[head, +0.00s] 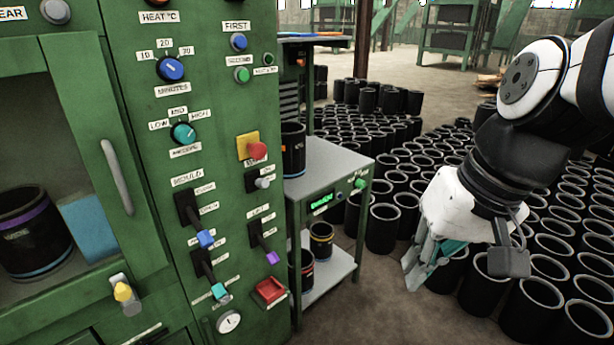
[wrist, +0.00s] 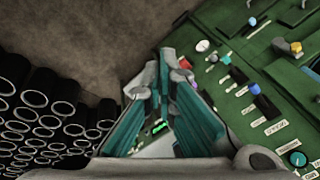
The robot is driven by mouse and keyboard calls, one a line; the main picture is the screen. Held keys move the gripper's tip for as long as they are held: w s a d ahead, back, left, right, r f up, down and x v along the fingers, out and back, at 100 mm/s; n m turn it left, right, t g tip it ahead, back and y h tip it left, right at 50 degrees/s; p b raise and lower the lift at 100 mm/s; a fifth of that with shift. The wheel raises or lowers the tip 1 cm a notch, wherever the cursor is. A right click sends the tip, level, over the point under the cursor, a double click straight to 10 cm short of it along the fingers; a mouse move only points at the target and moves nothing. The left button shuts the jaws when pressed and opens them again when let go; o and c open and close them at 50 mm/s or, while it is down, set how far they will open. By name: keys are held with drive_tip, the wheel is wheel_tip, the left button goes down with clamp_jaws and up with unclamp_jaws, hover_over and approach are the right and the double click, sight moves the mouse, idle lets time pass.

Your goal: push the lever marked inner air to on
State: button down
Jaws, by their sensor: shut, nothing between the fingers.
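The green machine panel (head: 150,240) carries several levers with small white labels. A lever with a blue handle (head: 206,238) and one with a teal handle (head: 221,291) hang at the lower left. A lever with a purple handle (head: 271,257) and a grey-handled one (head: 263,182) are to their right. I cannot read which label says inner air. My gripper (head: 408,280) is shut and empty, well right of the panel, over the floor. In the wrist view its fingers (wrist: 165,70) show, with the blue handle (wrist: 254,89) and teal handle (wrist: 225,58) at the right.
A grey-topped stand (head: 325,165) with a green display is between panel and gripper. Many black sleeves (head: 385,222) cover the floor behind and right.

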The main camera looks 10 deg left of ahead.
drive_tip(key=w+a+f+g+y+b, duration=0.5)
drive_tip(key=w+a+f+b, duration=0.5)
drive_tip(key=w+a+f, duration=0.7)
drive_tip(key=m+y+b, duration=0.3)
drive_tip(key=y+b, duration=0.4)
drive_tip(key=b, duration=0.2)
approach(211, 279)
wheel_tip(211, 279, down, 4)
drive_tip(key=w+d, duration=0.3)
drive_tip(key=shift+s, duration=0.15)
drive_tip(key=shift+a+n, duration=0.1)
drive_tip(key=shift+n, duration=0.2)
drive_tip(key=b+x, duration=0.2)
drive_tip(key=x, duration=0.7)
drive_tip(key=shift+a, duration=0.4)
drive_tip(key=shift+d+r+t+p, duration=0.15)
drive_tip(key=shift+t+p, duration=0.15)
drive_tip(key=shift+p, duration=0.15)
